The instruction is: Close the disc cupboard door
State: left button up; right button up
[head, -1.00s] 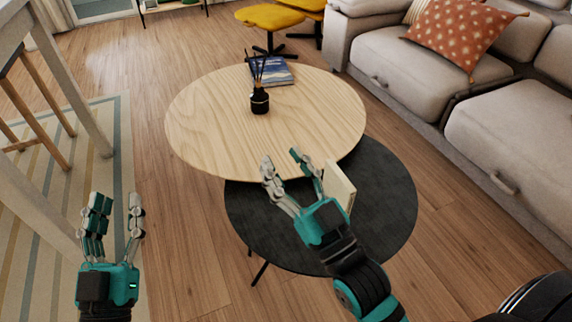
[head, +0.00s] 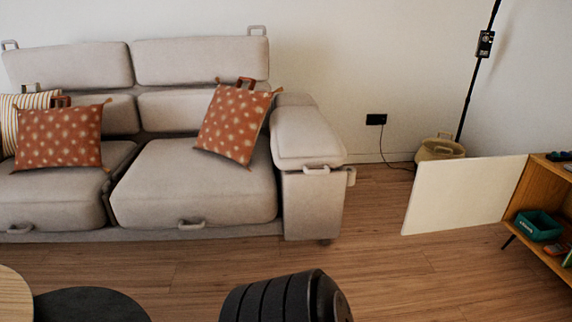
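The cupboard door (head: 462,195) is a plain white panel at the right of the head view. It stands wide open, swung out to the left from the wooden cupboard (head: 521,192). The cupboard is cut off by the right edge, and its open inside shows a teal box (head: 538,225) and small items. Neither of my grippers is in view. Only a black, ribbed part of my own arm shows at the bottom middle.
A grey sofa (head: 200,185) with orange cushions (head: 235,122) stands along the wall. A basket (head: 439,148) and lamp pole (head: 469,95) are behind the door. Round tables, one black (head: 90,306), show bottom left. Wooden floor (head: 400,270) before the door is clear.

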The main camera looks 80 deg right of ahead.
aim_at(446, 194)
jog(key=z, duration=5.3)
jog(key=j+u, duration=0.2)
jog(key=u, duration=0.65)
jog(key=i+j+u, duration=1)
jog(key=i+j, duration=0.2)
jog(key=i, duration=0.25)
jog(key=i+j, duration=0.25)
jog(key=i, duration=0.25)
jog(key=u, duration=0.05)
